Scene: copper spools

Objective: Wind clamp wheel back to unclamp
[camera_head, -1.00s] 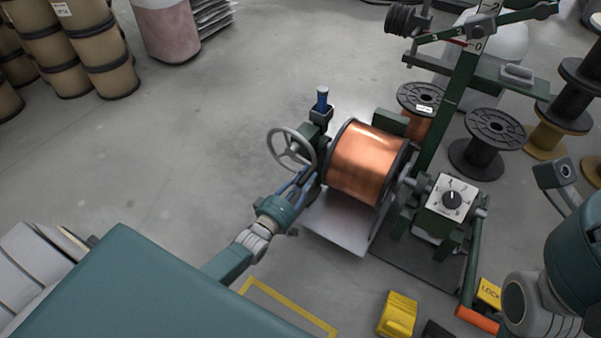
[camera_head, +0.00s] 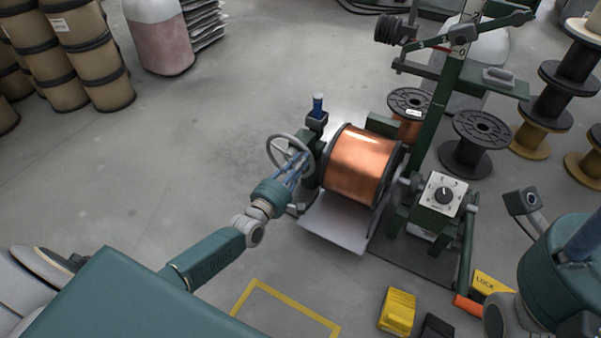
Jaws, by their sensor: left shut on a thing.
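The grey spoked clamp wheel (camera_head: 274,148) stands upright on the left side of the green winding stand, beside the copper spool (camera_head: 362,165). My left gripper (camera_head: 297,167) is at the wheel's lower right part and is shut on the wheel; its fingers are small and partly hidden against the rim and the stand. The copper spool sits between the clamp side and the drive side, over a pale sloped plate (camera_head: 338,222).
A white dial box (camera_head: 443,194) and an orange-tipped lever (camera_head: 468,306) are right of the spool. Black spools (camera_head: 473,143) stand behind right. Brown drums (camera_head: 88,55) stand far left. The floor at left is clear.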

